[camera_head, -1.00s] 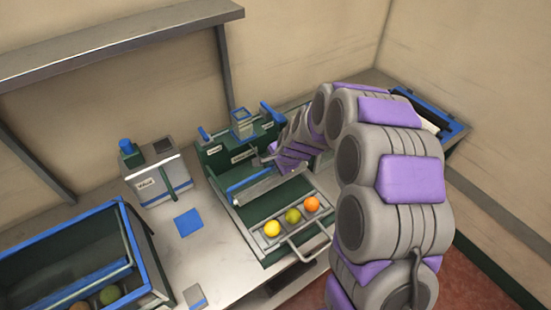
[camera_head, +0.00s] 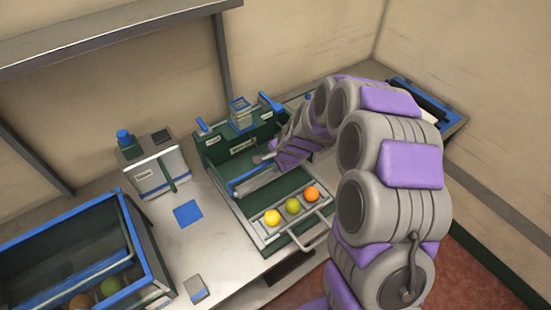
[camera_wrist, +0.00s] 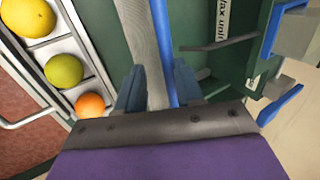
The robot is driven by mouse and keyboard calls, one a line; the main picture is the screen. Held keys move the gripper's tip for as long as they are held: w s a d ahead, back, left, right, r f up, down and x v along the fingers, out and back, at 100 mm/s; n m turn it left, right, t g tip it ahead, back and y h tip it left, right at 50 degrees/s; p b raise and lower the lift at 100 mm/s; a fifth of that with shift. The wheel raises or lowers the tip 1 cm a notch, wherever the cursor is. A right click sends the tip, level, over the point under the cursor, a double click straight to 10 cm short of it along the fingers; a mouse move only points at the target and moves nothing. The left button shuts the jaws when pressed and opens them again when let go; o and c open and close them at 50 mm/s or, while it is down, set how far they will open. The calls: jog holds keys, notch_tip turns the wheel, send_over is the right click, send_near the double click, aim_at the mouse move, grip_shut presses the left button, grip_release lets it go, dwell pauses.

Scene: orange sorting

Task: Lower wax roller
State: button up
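The wax roller (camera_head: 262,184) is a grey bar lying across the dark green wax unit (camera_head: 214,153), beside a blue strip. My gripper (camera_head: 262,158) is low at the roller's right part, partly hidden by my arm. In the wrist view the roller (camera_wrist: 143,40) and the blue strip (camera_wrist: 164,45) run down between my two blue-grey fingertips (camera_wrist: 159,85). The fingers lie close on either side of the bar. Whether they press on it I cannot tell. A yellow (camera_head: 272,217), a green (camera_head: 292,206) and an orange fruit (camera_head: 311,194) sit in the unit's front tray.
A blue-rimmed green bin (camera_head: 137,240) with fruit stands at the left. A grey box with a blue knob (camera_head: 155,172) and a blue square (camera_head: 187,213) are left of the unit. A metal handle (camera_head: 315,240) juts from its front. A blue-edged tray (camera_head: 440,108) is behind my arm.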

jog(key=shift+o, duration=0.7)
jog(key=shift+r, duration=0.15)
jog(key=p+v, duration=0.2)
jog(key=v, duration=1.5)
jog(key=s+d+n+g+h+b, duration=0.1)
jog(key=s+d+n+g+b, duration=0.1)
jog(key=s, duration=1.5)
jog(key=s+d+r+n+g+h+b, duration=0.1)
jog(key=s+d+n+g, duration=0.3)
jog(key=s, duration=1.3)
jog(key=d+n+h+b, duration=0.1)
jog(key=d+n, duration=0.2)
jog(key=n, duration=0.2)
jog(key=shift+s, duration=0.2)
